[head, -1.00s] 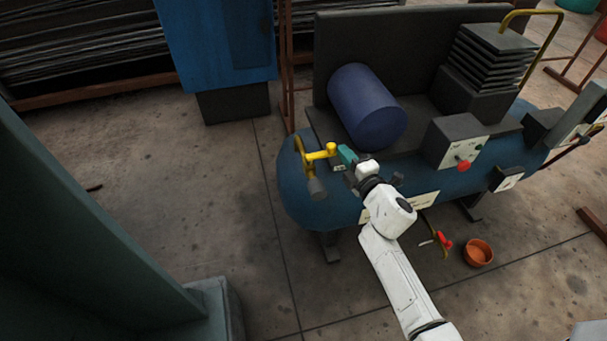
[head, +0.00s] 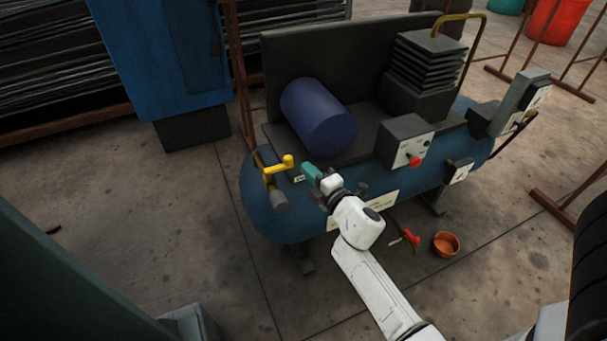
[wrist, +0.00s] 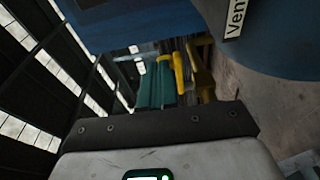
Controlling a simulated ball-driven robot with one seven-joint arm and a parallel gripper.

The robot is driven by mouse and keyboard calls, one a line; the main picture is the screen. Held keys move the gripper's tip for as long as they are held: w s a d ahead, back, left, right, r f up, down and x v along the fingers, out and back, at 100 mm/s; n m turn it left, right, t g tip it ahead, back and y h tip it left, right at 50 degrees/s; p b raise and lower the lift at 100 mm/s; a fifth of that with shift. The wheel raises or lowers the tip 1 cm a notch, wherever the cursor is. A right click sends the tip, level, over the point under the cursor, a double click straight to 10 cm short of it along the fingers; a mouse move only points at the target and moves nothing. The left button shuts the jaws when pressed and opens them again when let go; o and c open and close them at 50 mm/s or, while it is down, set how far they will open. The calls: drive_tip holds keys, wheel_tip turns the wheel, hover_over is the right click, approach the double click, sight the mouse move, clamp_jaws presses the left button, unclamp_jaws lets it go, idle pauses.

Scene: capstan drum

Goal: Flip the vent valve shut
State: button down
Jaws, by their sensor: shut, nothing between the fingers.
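The vent valve is a yellow lever (head: 278,166) with a grey cylinder below it, on the left end of the blue tank. In the wrist view the yellow lever (wrist: 178,70) stands just right of my teal fingers. A "Vent" label (wrist: 235,20) is on the tank at the upper right there. My gripper (head: 307,172) is shut and empty, a little to the right of the lever tip. In the head view they look slightly apart; the wrist view does not settle whether they touch. The lower valve parts are hidden in the wrist view.
The blue tank (head: 262,218) carries a dark blue motor cylinder (head: 320,117) and a switch box with a red knob (head: 415,160). A red-handled valve (head: 411,238) and an orange bowl (head: 446,244) are below. A blue cabinet (head: 160,60) stands behind left. Floor left of the tank is clear.

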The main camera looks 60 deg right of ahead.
drive_tip(key=s+d+p, duration=0.1)
drive_tip(key=s+d, duration=0.2)
drive_tip(key=s, duration=0.7)
drive_tip(key=shift+d, duration=0.15)
idle(0.4)
drive_tip(key=s+a+r+m+g+y+p, duration=0.1)
drive_tip(key=s+a+m+g+y+p, duration=0.2)
drive_tip(key=a, duration=1)
drive_tip(key=s+a+r+m+g+y+p, duration=0.1)
drive_tip(key=s+a+m+g+y+p, duration=0.3)
drive_tip(key=s+a+m+g+p, duration=0.3)
drive_tip(key=s+a+m+g, duration=0.1)
drive_tip(key=a+m+g, duration=0.2)
drive_tip(key=a+g, duration=0.2)
drive_tip(key=shift+s+a, duration=0.2)
drive_tip(key=shift+a, duration=0.6)
drive_tip(key=shift+r, duration=0.1)
